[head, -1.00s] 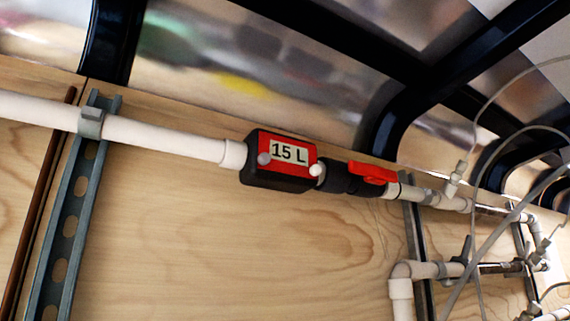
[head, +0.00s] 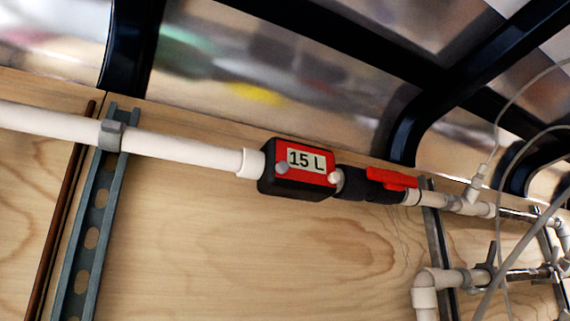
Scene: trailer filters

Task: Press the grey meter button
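The meter (head: 299,187) is a black box with a red face, set in a white pipe run on the plywood wall, near the middle of the head view. Its display (head: 306,161) reads "15 L". The grey button (head: 282,168) is a small round knob at the left of the red face. A whiter round button (head: 334,178) sits at the right of the face. Neither of my grippers is in view, and nothing touches the meter.
A white pipe (head: 180,145) runs left from the meter, clamped to a slotted metal strut (head: 97,225). A red-handled valve (head: 392,179) sits just right of the meter. More white pipes (head: 425,290) and thin grey tubes (head: 520,235) fill the right side. The plywood (head: 250,260) below the meter is clear.

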